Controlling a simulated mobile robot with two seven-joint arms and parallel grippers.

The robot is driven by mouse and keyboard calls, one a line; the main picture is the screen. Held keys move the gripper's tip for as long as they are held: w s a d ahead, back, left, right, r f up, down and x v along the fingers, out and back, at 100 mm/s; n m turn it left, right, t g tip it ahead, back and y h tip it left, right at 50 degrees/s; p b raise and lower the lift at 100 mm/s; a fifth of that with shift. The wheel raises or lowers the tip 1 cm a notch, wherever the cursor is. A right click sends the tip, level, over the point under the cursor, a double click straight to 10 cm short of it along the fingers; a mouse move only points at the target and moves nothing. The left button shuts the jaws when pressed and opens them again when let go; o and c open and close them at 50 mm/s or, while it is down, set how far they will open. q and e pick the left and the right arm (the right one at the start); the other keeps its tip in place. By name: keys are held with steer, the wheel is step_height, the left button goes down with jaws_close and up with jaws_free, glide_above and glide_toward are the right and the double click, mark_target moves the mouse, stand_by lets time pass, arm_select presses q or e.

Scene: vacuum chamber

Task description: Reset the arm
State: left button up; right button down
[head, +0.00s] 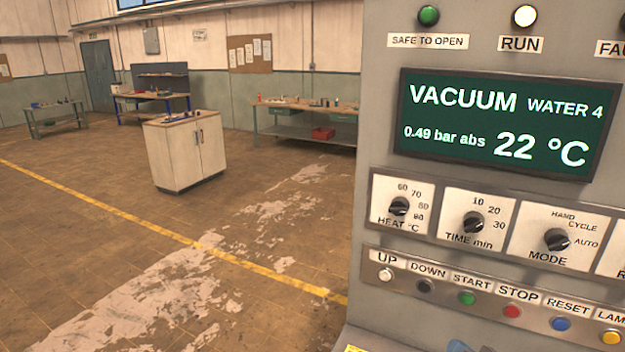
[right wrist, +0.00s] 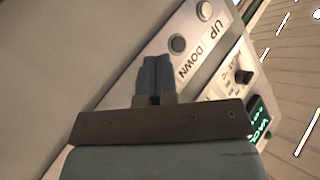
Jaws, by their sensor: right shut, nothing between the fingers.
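My right gripper (right wrist: 155,62) is shut and empty in the right wrist view. Its blue fingertips are together in front of the grey chamber panel, close to the DOWN button (right wrist: 178,44); I cannot tell whether they touch the panel. In the head view only a small blue piece of it shows at the bottom edge (head: 458,346), below the button row. The control panel (head: 370,130) fills the right side of the head view. My left gripper is in neither view.
The panel has a button row with UP (head: 386,274), START (head: 467,298), STOP (head: 512,311) and RESET (head: 561,324). Knobs and a green display (head: 500,125) reading VACUUM, 22 °C sit above. A white cabinet (head: 185,155) stands on open floor at the left, benches behind.

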steer(key=s+a+f+n+g, duration=0.1)
steer(key=s+a+f+n, duration=0.1)
steer(key=s+a+f, duration=0.2)
steer(key=s+a+f+n+g, duration=0.2)
steer(key=s+a+f, duration=0.3)
steer(key=s, duration=0.6)
steer(key=s+a+f+n+g, duration=0.1)
steer(key=s+a+f+n, duration=0.1)
steer(key=s+a+f, duration=0.3)
steer(key=s+f, duration=0.3)
steer(key=shift+f+n+h, duration=0.15)
steer(key=shift+n+h, duration=0.25)
